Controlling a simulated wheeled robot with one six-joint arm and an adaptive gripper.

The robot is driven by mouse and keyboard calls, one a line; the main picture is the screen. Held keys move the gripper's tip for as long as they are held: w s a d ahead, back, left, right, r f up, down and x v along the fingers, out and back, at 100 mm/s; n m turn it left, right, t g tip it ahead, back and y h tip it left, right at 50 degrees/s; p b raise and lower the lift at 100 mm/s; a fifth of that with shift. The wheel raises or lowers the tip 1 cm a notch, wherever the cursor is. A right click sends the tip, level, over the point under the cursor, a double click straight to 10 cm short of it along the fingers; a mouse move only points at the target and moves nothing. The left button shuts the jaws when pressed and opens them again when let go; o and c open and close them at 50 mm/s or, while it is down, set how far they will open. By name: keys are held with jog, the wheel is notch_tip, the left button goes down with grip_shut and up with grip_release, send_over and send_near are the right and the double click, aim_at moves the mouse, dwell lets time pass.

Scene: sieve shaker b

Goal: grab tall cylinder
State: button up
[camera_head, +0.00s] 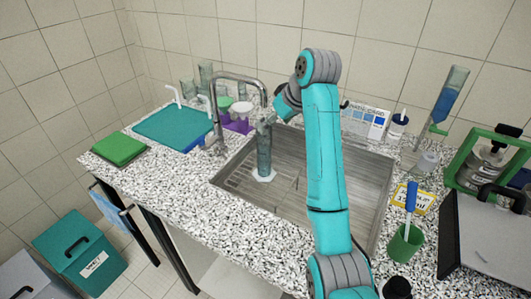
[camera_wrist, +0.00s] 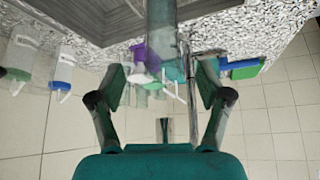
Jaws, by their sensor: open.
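A tall clear grey-green cylinder (camera_head: 264,152) stands upright on a white base in the sink (camera_head: 235,178), at its left part. In the wrist view, the tall cylinder (camera_wrist: 163,28) comes down from the top edge, in line with the gap between the fingers. My gripper (camera_wrist: 162,88) is open, one finger on each side of that gap. In the head view my gripper (camera_head: 268,117) is at the cylinder's upper end and partly hides it. I cannot tell whether the fingers touch the cylinder. Another tall cylinder with blue liquid (camera_head: 445,98) stands tilted-looking at the right.
A curved metal faucet (camera_head: 240,77) rises close left of the cylinder. Behind it are purple-based vessels (camera_head: 238,125) and a teal mat (camera_head: 170,125). A green-framed device (camera_head: 490,160) and a green cup (camera_head: 405,245) stand at the right. The speckled counter front (camera_head: 190,200) is clear.

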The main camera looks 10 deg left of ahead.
aim_at(264, 137)
jog(key=x, duration=0.9)
jog(key=shift+s+f, duration=0.15)
jog(key=shift+f, duration=0.1)
grip_shut()
